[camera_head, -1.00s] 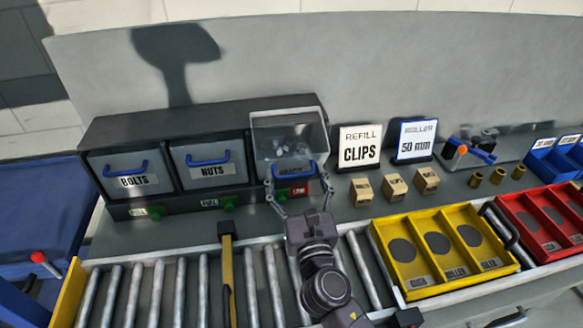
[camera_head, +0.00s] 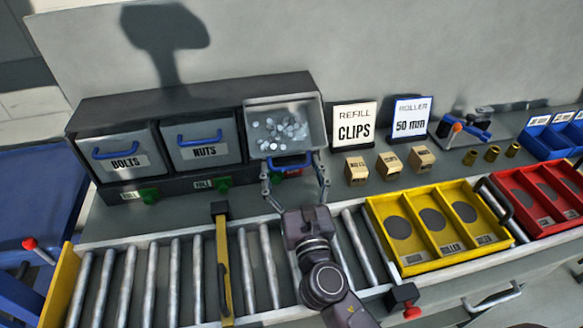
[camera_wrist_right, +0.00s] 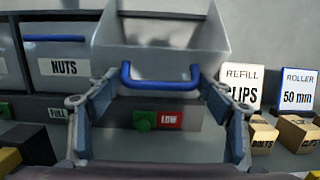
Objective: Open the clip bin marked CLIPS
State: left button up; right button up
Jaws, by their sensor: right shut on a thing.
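The clip bin (camera_head: 262,109) is the rightmost of three grey bins in the dark cabinet. It is tipped forward and open, and many small pale clips (camera_head: 282,132) show inside. Its blue handle (camera_head: 288,162) is at its front; in the right wrist view the handle (camera_wrist_right: 160,85) spans between my fingers. My right gripper (camera_head: 295,184) is shut on this handle, one finger at each side. The bin's own label is hidden now. A red LOW tag (camera_wrist_right: 170,120) and a green tab (camera_wrist_right: 144,121) sit below it. My left gripper is out of view.
The BOLTS bin (camera_head: 125,152) and NUTS bin (camera_head: 202,144) are closed at left. A REFILL CLIPS sign (camera_head: 354,127) stands right of the cabinet, with small boxes (camera_head: 389,163) before it. A roller conveyor (camera_head: 150,278) and a yellow tray (camera_head: 398,260) lie in front.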

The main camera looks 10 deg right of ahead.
jog(key=o, duration=1.3)
jog(key=shift+f, duration=0.55)
jog(key=o, duration=0.4)
jog(key=shift+w+r, duration=0.1)
jog(key=shift+w, duration=0.1)
jog(key=shift+c, duration=0.2)
jog(key=shift+s+r, duration=0.1)
jog(key=s, duration=0.4)
jog(key=s+f, duration=0.1)
jog(key=s, duration=0.7)
jog(key=shift+f, duration=0.3)
jog(key=shift+w, duration=0.1)
